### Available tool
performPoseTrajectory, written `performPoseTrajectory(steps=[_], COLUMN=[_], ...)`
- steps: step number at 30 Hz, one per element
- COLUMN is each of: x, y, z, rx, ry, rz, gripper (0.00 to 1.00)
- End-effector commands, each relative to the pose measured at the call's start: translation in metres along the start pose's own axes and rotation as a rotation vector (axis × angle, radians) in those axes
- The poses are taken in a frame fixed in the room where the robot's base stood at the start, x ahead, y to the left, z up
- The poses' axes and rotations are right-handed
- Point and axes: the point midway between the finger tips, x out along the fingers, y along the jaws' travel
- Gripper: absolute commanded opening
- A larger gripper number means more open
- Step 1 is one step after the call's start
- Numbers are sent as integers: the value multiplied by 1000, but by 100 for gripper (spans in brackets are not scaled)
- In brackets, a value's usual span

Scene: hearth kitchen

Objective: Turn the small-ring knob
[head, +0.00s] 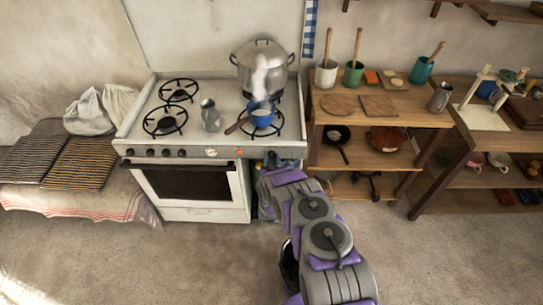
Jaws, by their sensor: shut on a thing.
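The white stove (195,210) stands against the back wall with a row of knobs on its front panel. Several dark knobs (165,153) show at the left, with a pale round dial (211,153) and a small reddish spot (240,151) further right. My arm reaches up from the lower right. My gripper (268,161) is at the right end of the panel, shut on a knob there that it mostly hides. A blue pan (262,118) with a brown handle sits on the front right ring, with steam above it. The knob's angle cannot be told.
A large lidded steel pot (262,65) stands on the back right ring, and a metal jug (211,116) stands between the rings. The two left rings (165,121) are bare. Wooden shelves (375,110) stand close right of the stove. The floor in front is clear.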

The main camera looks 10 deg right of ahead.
Motion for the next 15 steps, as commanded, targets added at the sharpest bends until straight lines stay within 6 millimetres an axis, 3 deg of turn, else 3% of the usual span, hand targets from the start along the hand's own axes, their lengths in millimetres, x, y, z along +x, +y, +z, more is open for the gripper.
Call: performPoseTrajectory(steps=[15], x=[-2], y=[0], z=[3], rx=[189], ry=[-8], rz=[0], gripper=[11])
